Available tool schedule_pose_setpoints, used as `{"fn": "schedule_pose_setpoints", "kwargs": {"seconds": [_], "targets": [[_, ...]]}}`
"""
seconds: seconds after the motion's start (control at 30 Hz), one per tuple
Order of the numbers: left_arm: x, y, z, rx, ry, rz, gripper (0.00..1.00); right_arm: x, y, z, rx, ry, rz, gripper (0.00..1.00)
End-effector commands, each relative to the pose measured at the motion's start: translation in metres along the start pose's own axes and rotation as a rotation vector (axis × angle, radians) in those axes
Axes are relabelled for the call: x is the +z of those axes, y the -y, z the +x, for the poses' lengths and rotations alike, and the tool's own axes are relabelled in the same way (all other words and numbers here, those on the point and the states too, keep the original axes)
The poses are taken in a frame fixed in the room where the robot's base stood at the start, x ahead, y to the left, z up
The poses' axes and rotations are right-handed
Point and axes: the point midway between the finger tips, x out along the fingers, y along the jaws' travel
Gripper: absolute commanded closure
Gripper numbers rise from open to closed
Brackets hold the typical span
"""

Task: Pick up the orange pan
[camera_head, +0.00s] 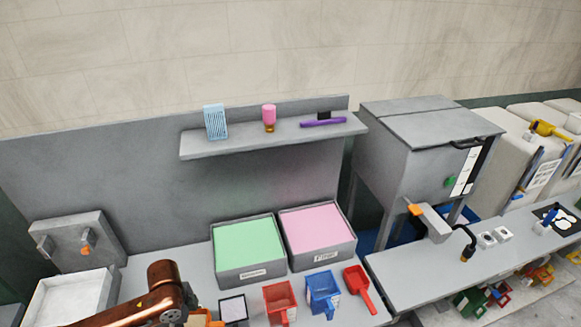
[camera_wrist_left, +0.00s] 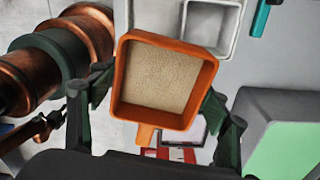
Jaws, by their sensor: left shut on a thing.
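The orange pan (camera_wrist_left: 122,72) is a square, open-topped pan with a short handle, and beige grainy material shows inside it. In the left wrist view it sits between the two dark fingers of my left gripper (camera_wrist_left: 158,95), which is shut on it from opposite sides. In the head view only a small orange part of the pan (camera_head: 202,319) shows at the bottom edge, beside my copper left arm. The left fingers are hidden there. Whether the pan touches the surface below is not clear. My right gripper is in neither view.
A red pan (camera_head: 280,302), a blue pan (camera_head: 322,292) and a red scoop (camera_head: 361,289) lie to the right on the bench. Behind them stand a bin with green foam (camera_head: 247,250) and one with pink foam (camera_head: 318,233). A white box (camera_head: 70,300) stands at left.

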Motion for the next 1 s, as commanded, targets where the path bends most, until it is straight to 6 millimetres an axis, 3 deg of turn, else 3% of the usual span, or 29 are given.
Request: {"fn": "schedule_pose_setpoints", "kwargs": {"seconds": [0.3,0.7,1.0], "targets": [[-0.044,0.003,0.001,0.003,-0.006,-0.528,0.59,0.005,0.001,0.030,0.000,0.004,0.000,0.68],[-0.087,-0.001,-0.004,-0.009,0.009,-1.170,0.59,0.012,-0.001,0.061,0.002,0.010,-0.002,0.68],[-0.101,-0.004,-0.007,-0.025,0.016,-1.438,0.59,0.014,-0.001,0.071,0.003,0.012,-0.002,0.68]]}}
